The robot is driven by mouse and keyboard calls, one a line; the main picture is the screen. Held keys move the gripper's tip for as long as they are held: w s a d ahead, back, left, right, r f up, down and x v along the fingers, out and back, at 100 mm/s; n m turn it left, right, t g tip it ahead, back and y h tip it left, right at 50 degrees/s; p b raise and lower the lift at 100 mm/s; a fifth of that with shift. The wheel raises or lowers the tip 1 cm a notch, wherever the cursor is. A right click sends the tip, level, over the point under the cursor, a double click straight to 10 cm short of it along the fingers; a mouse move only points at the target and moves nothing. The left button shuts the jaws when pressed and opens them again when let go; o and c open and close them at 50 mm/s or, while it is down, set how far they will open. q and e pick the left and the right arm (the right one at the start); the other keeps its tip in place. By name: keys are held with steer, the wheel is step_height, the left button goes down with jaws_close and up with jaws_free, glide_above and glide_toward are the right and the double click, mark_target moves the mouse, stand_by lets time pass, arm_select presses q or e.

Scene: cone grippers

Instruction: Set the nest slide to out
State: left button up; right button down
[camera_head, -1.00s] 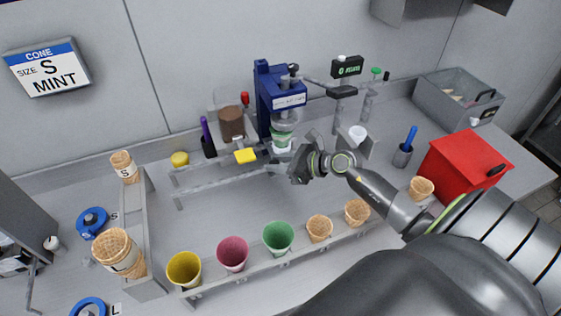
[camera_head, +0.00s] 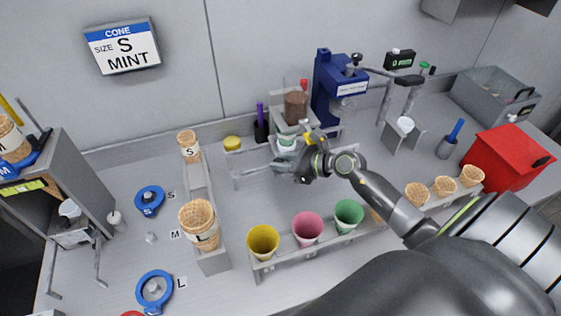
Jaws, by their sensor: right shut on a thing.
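The nest slide (camera_head: 286,145) carries a pale cup-like holder with a green band. It stands on the grey rails (camera_head: 255,172), left of and clear of the blue press (camera_head: 338,88). My right gripper (camera_head: 298,168) is at the front of the nest slide, shut on it. The fingers and the grip itself are mostly hidden by the gripper's body. My left gripper is not in view.
Yellow, pink and green cups stand in the front rack, with the green one (camera_head: 348,214) nearest my right arm. A red box (camera_head: 505,158) is at right. The bench left of the rails is partly clear.

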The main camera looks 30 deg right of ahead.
steer(key=shift+d, duration=0.15)
steer(key=c, duration=1.5)
jaws_free()
steer(key=shift+c, duration=0.2)
steer(key=o, duration=0.4)
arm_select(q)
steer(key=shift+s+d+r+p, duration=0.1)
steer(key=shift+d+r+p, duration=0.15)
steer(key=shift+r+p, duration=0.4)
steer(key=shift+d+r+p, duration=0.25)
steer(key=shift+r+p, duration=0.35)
arm_select(e)
steer(key=v, duration=1.7)
steer(key=shift+s, duration=0.25)
